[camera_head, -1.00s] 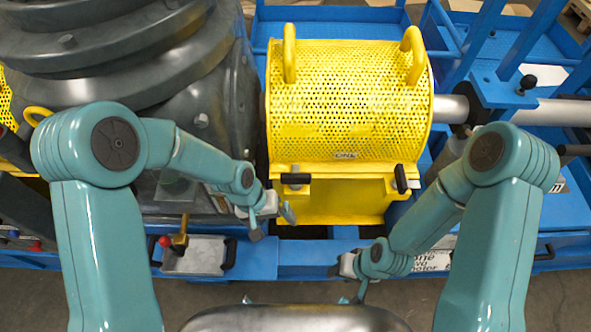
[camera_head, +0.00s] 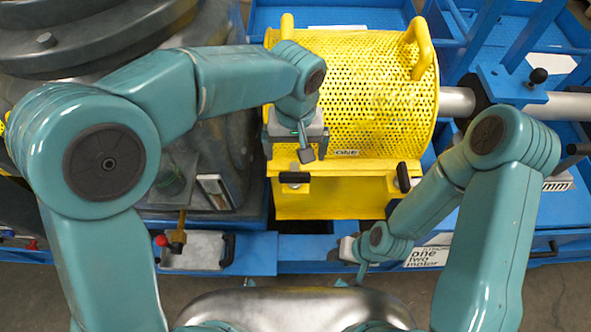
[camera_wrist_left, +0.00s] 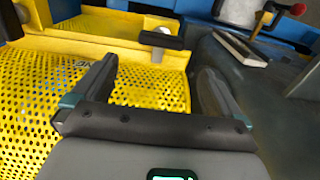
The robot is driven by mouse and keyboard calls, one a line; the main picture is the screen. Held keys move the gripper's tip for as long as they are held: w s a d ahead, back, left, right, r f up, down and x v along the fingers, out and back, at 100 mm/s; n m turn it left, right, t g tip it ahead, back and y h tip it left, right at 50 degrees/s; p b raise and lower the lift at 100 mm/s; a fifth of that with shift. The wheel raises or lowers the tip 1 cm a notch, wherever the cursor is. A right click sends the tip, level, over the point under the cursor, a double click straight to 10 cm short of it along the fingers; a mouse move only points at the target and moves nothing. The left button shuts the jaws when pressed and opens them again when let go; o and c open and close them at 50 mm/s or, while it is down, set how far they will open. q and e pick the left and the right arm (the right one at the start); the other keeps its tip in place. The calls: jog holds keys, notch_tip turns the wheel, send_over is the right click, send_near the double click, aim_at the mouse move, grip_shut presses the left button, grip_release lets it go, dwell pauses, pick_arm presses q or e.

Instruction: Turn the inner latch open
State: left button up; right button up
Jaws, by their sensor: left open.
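The yellow perforated guard (camera_head: 365,95) has two black-handled latches on its front flange. The left latch (camera_head: 294,177), on the side by the grey machine, has its handle lying crosswise. The right latch (camera_head: 403,178) has its handle pointing nearly front to back. I cannot tell for sure which is the inner one. My left gripper (camera_head: 306,148) is open and empty above the guard, just behind the left latch. In the left wrist view a black latch handle (camera_wrist_left: 157,38) shows beyond the open fingers, apart from them. My right gripper (camera_head: 359,262) hangs low in front of the guard; its jaws are unclear.
Two yellow handles, including the right one (camera_head: 421,45), rise from the guard's top. The large grey machine (camera_head: 60,60) stands at left. A red-knobbed lever (camera_head: 162,240) is at the front left. A shaft (camera_head: 560,105) runs out to the right.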

aim_at(295, 174)
pick_arm(q)
notch_tip(295, 174, down, 9)
jog(key=shift+s+r, duration=0.1)
jog(key=shift+s, duration=0.05)
jog(key=shift+a+f, duration=0.15)
jog(key=shift+f, duration=0.25)
jog(key=shift+s+f, duration=0.15)
jog(key=shift+s, duration=0.05)
jog(key=shift+w, duration=0.1)
jog(key=shift+w+f, duration=0.1)
jog(key=c, duration=0.9)
